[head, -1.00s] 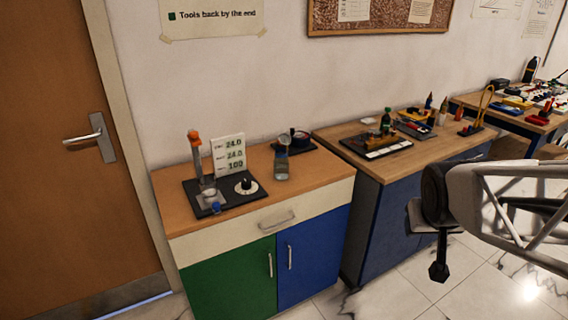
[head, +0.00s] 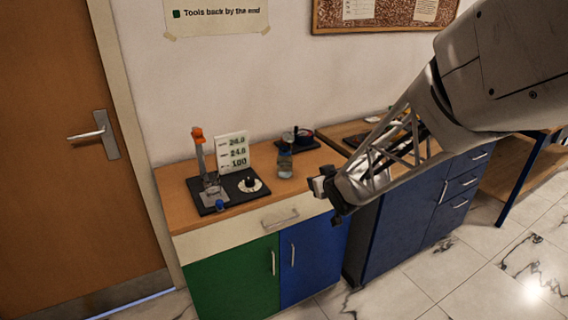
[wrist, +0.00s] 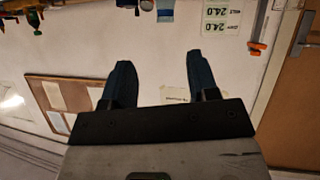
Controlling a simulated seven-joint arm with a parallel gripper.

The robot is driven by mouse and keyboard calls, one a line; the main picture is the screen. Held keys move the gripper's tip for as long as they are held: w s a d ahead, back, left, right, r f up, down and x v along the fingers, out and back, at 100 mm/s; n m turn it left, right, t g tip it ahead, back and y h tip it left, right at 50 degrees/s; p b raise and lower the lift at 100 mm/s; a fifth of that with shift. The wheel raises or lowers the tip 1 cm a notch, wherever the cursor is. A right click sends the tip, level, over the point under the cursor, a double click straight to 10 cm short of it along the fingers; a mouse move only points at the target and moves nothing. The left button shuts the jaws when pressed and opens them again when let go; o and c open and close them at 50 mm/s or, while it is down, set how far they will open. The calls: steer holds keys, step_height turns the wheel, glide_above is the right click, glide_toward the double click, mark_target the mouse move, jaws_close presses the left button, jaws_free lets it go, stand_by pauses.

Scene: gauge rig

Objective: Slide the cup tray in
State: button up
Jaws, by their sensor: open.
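The gauge rig stands on the wooden top of the left cabinet, on a black base (head: 228,200). At its left is a post with an orange top (head: 197,135). A small clear and grey tray (head: 212,194) sits at the post's foot, with a blue knob (head: 220,205) at its front. This looks like the cup tray; I cannot tell how far in it is. My gripper (head: 325,188) is right of the rig, in front of the cabinet's front edge. In the wrist view my gripper (wrist: 158,62) has its fingers apart with nothing between them.
A dial (head: 250,185) and a white number card (head: 232,152) are on the rig. A clear jar (head: 285,163) stands to its right, between rig and gripper. A round dark device (head: 298,137) is behind it. A drawer handle (head: 281,219) projects from the cabinet front.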

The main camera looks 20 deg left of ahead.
steer(key=a+f+n+g+y, duration=0.2)
steer(key=a+f+n+y, duration=0.35)
steer(key=a, duration=1.05)
steer(key=g+y, duration=0.3)
steer(key=y, duration=0.2)
glide_toward(222, 203)
steer(key=x, duration=0.4)
steer(key=shift+d+f+n, duration=0.15)
steer(key=shift+d+n, duration=0.05)
steer(key=shift+n, duration=0.15)
steer(key=shift+a, duration=0.15)
steer(key=shift+x, duration=3.75)
steer(key=shift+c, duration=0.3)
jaws_close()
